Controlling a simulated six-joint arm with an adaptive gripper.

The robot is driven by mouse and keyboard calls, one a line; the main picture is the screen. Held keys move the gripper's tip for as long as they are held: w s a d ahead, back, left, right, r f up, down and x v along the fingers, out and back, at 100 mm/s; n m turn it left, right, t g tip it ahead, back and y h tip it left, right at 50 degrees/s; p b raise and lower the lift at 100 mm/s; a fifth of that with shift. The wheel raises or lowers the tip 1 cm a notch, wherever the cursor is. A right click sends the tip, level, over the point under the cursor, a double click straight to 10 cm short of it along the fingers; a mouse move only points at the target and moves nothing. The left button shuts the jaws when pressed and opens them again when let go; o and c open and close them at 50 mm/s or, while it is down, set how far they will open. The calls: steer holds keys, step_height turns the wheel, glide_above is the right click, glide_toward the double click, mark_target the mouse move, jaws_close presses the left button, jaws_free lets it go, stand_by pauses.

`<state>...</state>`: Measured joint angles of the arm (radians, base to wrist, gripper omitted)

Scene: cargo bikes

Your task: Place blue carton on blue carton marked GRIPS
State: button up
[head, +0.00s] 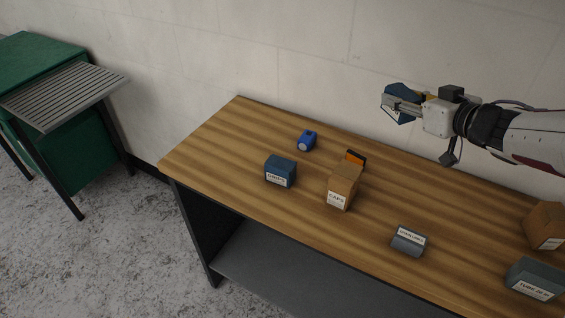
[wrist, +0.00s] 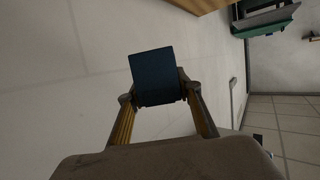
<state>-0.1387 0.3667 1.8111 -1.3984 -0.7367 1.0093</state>
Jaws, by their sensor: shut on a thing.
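My gripper (head: 391,104) is shut on a blue carton (head: 402,90) and holds it in the air, above the back of the table and near the wall. In the wrist view the held carton (wrist: 153,77) shows as a plain dark blue face between the two fingers. Another blue carton (head: 280,170) with a white label stands on the table, left of centre. Its label is small and blurred but seems to read GRIPS. Its top is bare. My gripper is up and to the right of it, well apart.
A brown CAPS carton (head: 343,186) stands just right of the labelled blue carton, with an orange and black item (head: 356,159) behind it. A small blue object (head: 307,140) lies behind. Grey cartons (head: 408,241) (head: 535,279) and a brown carton (head: 545,226) stand right. The table's (head: 215,145) left end is clear.

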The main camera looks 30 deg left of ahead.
steer(key=s+a+n+g+y, duration=0.1)
steer(key=s+a, duration=0.2)
steer(key=a, duration=0.4)
steer(key=s+a+g, duration=0.1)
steer(key=s+a, duration=0.2)
steer(key=a, duration=0.3)
steer(key=n+g, duration=0.2)
glide_above(281, 163)
steer(key=shift+t+y, duration=0.3)
steer(key=shift+f, duration=2.7)
steer(key=shift+f, duration=3.15)
steer(key=shift+f, duration=1.85)
steer(key=shift+f, duration=0.1)
